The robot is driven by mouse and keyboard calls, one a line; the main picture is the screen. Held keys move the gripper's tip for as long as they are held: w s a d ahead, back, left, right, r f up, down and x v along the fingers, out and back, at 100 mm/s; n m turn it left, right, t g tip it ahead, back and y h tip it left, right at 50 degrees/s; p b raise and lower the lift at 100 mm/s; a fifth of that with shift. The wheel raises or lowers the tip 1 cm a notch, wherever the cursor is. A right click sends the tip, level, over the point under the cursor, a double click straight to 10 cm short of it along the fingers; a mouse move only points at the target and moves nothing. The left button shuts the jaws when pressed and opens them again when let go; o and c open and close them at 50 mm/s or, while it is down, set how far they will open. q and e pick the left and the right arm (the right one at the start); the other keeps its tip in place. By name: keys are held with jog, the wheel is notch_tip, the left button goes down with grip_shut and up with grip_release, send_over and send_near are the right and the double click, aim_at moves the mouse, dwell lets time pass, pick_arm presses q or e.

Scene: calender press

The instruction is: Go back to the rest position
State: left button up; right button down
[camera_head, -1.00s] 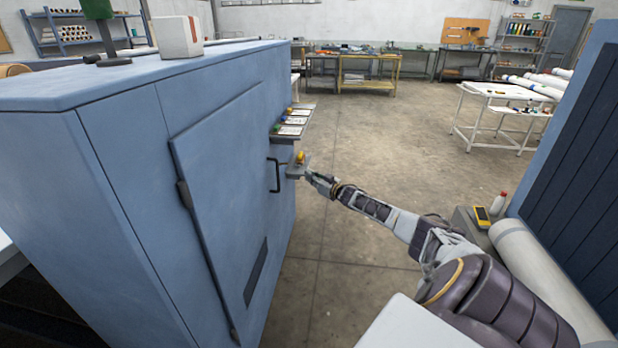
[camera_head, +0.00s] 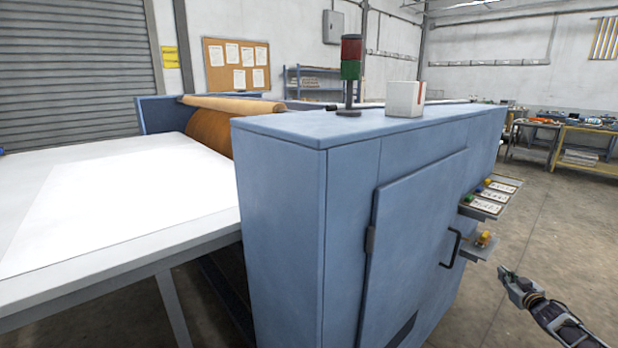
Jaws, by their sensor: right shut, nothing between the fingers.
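My right gripper (camera_head: 509,277) is at the lower right, its arm coming in from the bottom right corner. It is shut and empty. It is apart from the blue press cabinet (camera_head: 285,235), to the right of the black door handle (camera_head: 451,248) and of the small grey bracket with a yellow knob (camera_head: 484,239). The cabinet door (camera_head: 415,225) is closed. My left gripper is out of view.
A white-topped table (camera_head: 110,205) with a white sheet stands left of the cabinet, near a brown roller (camera_head: 212,130). A signal tower (camera_head: 350,72) and a white box (camera_head: 405,99) stand on the cabinet. Bare floor (camera_head: 560,215) lies to the right.

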jog(key=s+a+f+n+g, duration=0.1)
jog(key=s+a+f+g, duration=0.3)
jog(key=a, duration=1)
jog(key=s+a+f+n+g+y, duration=0.15)
jog(key=s+a+f, duration=0.35)
jog(key=a, duration=0.9)
jog(key=s+a+f+n+g+h, duration=0.1)
jog(key=s+a+f+g, duration=0.35)
jog(key=a, duration=0.95)
pick_arm(q)
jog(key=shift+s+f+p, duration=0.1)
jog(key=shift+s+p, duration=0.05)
jog(key=shift+p, duration=0.45)
pick_arm(e)
jog(key=s+a+f+g+y, duration=0.1)
jog(key=s+a+f, duration=0.3)
jog(key=s, duration=0.4)
jog(key=s+a+f+m+g+y, duration=0.1)
jog(key=s+a+f, duration=0.4)
jog(key=s, duration=0.4)
jog(key=s+a+f+m+g+y, duration=0.1)
jog(key=s+a+f, duration=0.3)
jog(key=s, duration=0.5)
notch_tip(320, 180, down, 2)
jog(key=shift+a+f+g+y, duration=0.2)
jog(key=shift+a+g+y, duration=0.2)
jog(key=shift+g, duration=0.1)
